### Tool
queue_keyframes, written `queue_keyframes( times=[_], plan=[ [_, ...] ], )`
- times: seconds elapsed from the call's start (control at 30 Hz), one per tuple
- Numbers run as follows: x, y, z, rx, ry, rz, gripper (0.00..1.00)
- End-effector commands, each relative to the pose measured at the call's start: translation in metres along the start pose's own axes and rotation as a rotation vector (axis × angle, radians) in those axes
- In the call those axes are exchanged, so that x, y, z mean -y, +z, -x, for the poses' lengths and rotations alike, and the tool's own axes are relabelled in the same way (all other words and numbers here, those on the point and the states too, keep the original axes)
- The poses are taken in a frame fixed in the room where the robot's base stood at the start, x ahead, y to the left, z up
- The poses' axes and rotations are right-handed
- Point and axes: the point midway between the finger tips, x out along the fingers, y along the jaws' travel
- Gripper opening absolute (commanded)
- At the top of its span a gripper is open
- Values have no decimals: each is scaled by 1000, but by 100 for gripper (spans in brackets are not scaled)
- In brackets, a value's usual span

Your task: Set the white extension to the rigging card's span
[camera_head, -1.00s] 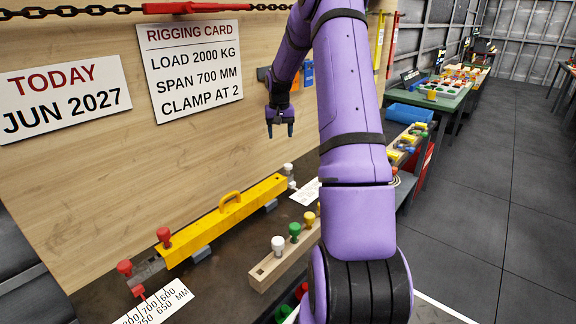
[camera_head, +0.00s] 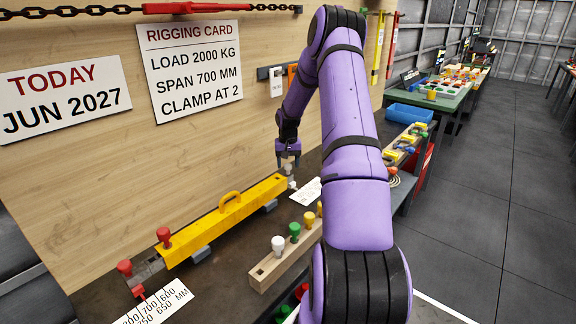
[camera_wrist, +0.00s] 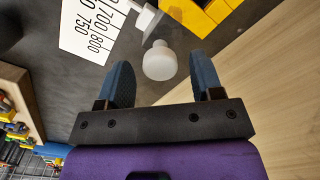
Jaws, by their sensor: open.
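The rigging card (camera_head: 194,68) on the wooden board reads load 2000 kg, span 700 mm, clamp at 2. A yellow beam (camera_head: 225,217) with a handle lies on the bench. The white extension's round white knob (camera_wrist: 160,61) is at the beam's right end and also shows in the head view (camera_head: 291,184). My gripper (camera_head: 288,163) is above that knob, pointing down. In the wrist view my gripper (camera_wrist: 164,78) is open, and the knob shows between and just beyond the fingertips. Contact is not visible. A scale card (camera_wrist: 88,31) with 700, 750 and 800 lies beside it.
Red knobs (camera_head: 124,268) and another scale card (camera_head: 158,302) are at the beam's left end. A wooden block (camera_head: 285,263) with white, green and yellow pegs stands in front of the beam. A date sign (camera_head: 62,98) hangs left of the rigging card.

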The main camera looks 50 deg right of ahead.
Motion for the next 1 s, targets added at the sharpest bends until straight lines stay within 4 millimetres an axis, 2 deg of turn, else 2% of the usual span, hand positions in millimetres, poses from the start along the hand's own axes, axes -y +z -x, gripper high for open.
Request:
queue_keyframes(
  times=[0.13,0.4,0.43,0.6,0.7,0.83,1.0],
  plan=[
    [0,0,-8,0,0,1,60],
    [0,0,-9,0,0,1,60],
    [0,0,-9,0,0,1,58],
    [0,0,-9,0,0,1,19],
    [0,0,-9,0,0,1,0],
    [-4,-4,-9,-1,1,-1,0],
    [-24,-26,-9,-3,1,-2,0]
  ],
)
